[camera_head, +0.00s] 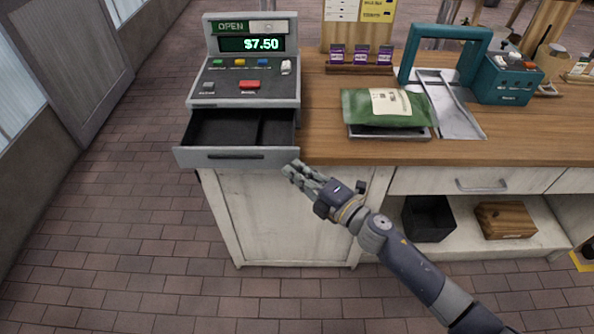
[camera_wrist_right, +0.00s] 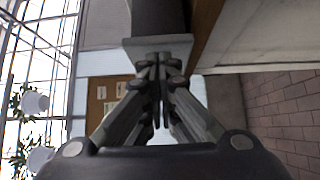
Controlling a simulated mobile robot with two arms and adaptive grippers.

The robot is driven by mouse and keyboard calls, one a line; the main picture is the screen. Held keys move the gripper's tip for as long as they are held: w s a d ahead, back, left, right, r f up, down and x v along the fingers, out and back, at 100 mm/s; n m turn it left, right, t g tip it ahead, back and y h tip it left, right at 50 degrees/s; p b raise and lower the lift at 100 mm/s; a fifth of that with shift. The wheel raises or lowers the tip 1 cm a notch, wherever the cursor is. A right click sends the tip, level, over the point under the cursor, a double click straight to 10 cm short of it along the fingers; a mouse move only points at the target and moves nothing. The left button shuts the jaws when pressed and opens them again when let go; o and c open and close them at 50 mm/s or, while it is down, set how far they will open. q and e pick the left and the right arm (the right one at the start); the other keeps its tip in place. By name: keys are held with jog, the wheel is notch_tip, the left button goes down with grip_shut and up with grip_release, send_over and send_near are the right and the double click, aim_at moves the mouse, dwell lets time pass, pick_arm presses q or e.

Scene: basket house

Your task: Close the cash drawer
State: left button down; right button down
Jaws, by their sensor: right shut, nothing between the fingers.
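The cash drawer (camera_head: 200,156) sticks out open from the front of the grey cash register (camera_head: 215,98) at the left of the head view. Its tray looks empty, and a dark handle (camera_head: 235,156) runs along its front. My right gripper (camera_head: 291,170) is shut and empty, just in front of and below the right end of the drawer front. I cannot tell whether it touches the drawer. In the right wrist view the closed fingers (camera_wrist_right: 158,75) point at a grey edge, which looks like part of the drawer. My left gripper is not in view.
The register stands at the left end of a wooden counter (camera_head: 320,135). A green bag (camera_head: 365,110) lies on a scale to its right, with a teal machine (camera_head: 510,82) beyond. A white cabinet (camera_head: 285,220) is below. The brick floor (camera_head: 120,200) at left is clear.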

jog(key=w+b, duration=0.2)
jog(key=w, duration=0.3)
jog(key=w+b, duration=0.1)
jog(key=w, duration=0.5)
jog(key=shift+d+f+b, duration=0.15)
jog(key=shift+d+b, duration=0.05)
jog(key=shift+b, duration=0.15)
jog(key=shift+w, duration=0.45)
jog(key=shift+s, duration=0.15)
